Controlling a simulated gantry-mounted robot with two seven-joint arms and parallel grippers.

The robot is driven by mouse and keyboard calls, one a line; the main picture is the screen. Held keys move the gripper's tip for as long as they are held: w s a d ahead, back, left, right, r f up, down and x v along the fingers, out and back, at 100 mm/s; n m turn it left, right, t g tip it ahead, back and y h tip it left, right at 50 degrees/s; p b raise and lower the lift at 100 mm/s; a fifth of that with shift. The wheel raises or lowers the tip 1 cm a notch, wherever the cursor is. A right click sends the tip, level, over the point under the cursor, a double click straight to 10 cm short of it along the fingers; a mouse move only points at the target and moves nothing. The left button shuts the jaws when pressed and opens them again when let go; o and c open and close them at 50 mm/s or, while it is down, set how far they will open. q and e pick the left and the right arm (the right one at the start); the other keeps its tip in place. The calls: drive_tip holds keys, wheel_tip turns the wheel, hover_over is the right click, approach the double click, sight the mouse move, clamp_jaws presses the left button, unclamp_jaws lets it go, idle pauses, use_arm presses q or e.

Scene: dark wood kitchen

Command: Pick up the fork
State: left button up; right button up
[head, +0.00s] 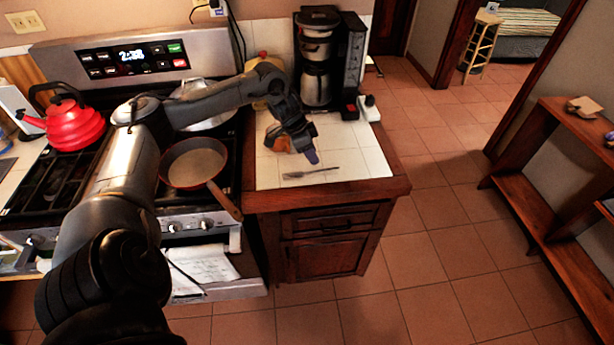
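The fork (311,172) is a thin grey piece of cutlery lying flat on the white tiled counter (357,170), near its front edge. My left arm reaches in over the stove, and my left gripper (313,158) points down just above and behind the fork. The gripper looks apart from the fork, though the gap is small and hard to judge. Its fingers are too small and dark to tell whether they are open or shut. My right gripper is not in view.
A black coffee maker (317,60) stands at the back of the counter. An orange object (281,142) sits partly behind my gripper. On the stove are a pan (194,163) with its handle toward the counter and a red kettle (68,122). Open tiled floor (440,220) lies to the right.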

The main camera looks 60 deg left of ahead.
sight(322, 170)
use_arm(q)
drive_tip(key=shift+b+x, duration=0.55)
drive_tip(key=shift+x, duration=3.25)
drive_tip(key=shift+c, duration=0.5)
clamp_jaws()
